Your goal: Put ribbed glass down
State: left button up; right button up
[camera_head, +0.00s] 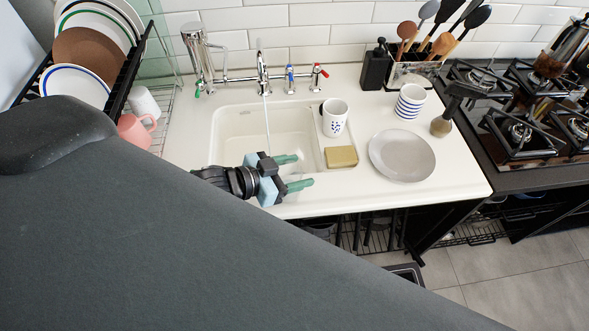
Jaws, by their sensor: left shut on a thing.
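My left gripper (300,172) is over the front of the white sink, its two green fingers pointing right. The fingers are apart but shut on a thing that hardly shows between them. It is likely the ribbed glass, but I cannot make out its outline or ribs. A white cup with blue stripes (409,102) stands upright on the counter further right, apart from the gripper. My right gripper is not in view.
The sink (245,135) has its tap running. A patterned mug (334,118) and a yellow sponge (341,157) are right of the basin. A grey plate (402,156) lies on the counter (455,182). The dish rack (125,95) is left, the hob (522,135) right.

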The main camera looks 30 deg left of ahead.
pick_arm(q)
jog(key=shift+f, duration=0.1)
jog(key=o, duration=1.2)
jog(key=shift+s+a+r, duration=0.2)
jog(key=shift+s, duration=0.15)
jog(key=shift+p+v, duration=0.55)
jog(key=shift+v, duration=5.05)
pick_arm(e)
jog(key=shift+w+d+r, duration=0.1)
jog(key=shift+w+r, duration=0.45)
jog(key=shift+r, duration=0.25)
pick_arm(q)
jog(key=shift+d, duration=0.1)
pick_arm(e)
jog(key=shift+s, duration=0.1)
